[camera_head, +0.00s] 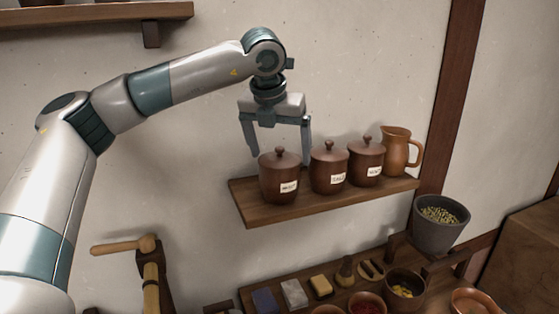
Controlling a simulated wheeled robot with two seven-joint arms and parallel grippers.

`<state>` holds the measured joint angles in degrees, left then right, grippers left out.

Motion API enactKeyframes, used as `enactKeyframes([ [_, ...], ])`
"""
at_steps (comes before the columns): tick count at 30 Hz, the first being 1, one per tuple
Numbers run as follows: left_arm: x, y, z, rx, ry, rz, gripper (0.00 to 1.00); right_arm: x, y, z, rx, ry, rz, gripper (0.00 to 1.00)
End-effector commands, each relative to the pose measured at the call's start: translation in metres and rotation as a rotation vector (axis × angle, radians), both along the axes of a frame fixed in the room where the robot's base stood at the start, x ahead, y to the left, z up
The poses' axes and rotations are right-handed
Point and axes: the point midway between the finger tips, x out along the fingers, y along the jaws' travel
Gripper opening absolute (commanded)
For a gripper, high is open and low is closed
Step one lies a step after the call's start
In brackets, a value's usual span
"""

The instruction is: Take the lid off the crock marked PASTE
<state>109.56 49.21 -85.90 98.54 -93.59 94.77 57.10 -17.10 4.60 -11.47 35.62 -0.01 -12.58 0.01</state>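Three brown lidded crocks stand in a row on a wooden wall shelf (248,209): a left crock (274,188), a middle crock (323,177) and a right crock (365,173). Each has a white label, too small to read surely, so I cannot tell which says PASTE. Each lid is on and has a round knob; the left lid (280,158) shows whole. My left gripper (280,160) points down, open, its fingertips to either side of the left lid in the picture. I see nothing held, and cannot tell whether the fingers touch the lid. My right gripper is out of view.
A tan jug (396,152) stands at the shelf's right end, close to the right crock. A grey pot of grain (437,237) is lower right. Below is a ledge with small blocks and bowls (368,303). A wooden mallet (124,246) is lower left.

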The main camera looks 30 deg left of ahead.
Motion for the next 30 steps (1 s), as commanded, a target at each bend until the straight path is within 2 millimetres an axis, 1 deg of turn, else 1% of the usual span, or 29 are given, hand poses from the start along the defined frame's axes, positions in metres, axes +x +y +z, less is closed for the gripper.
enactKeyframes([
  [1,0.000,0.000,0.000,0.000,0.000,0.000,0.76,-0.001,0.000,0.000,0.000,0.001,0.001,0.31],
  [2,0.000,0.000,0.000,0.000,0.000,0.000,0.69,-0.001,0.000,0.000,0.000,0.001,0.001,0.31],
  [3,0.000,0.000,0.000,0.000,0.000,0.000,0.59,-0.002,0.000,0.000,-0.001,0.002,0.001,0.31],
  [4,0.000,0.000,0.000,0.000,0.000,0.000,0.56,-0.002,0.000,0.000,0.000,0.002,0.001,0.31],
  [13,0.000,0.000,0.001,0.000,-0.001,0.000,0.55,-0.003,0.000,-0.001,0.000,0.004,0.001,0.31],
  [17,0.001,0.000,0.005,-0.001,-0.002,0.001,0.55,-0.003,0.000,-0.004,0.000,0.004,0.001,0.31],
  [22,0.000,-0.001,0.020,-0.002,-0.002,-0.001,0.55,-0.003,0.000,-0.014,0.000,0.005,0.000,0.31],
  [26,0.001,-0.002,0.041,-0.002,-0.004,-0.001,0.55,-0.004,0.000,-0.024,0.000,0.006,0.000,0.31],
  [27,0.000,-0.012,0.044,0.000,-0.003,-0.004,0.55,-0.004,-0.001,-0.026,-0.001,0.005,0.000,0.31],
  [28,-0.001,-0.017,0.047,0.001,-0.003,-0.005,0.55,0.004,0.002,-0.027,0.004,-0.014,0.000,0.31],
  [30,-0.002,-0.030,0.055,0.001,-0.002,-0.005,0.55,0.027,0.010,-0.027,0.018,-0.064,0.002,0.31],
])
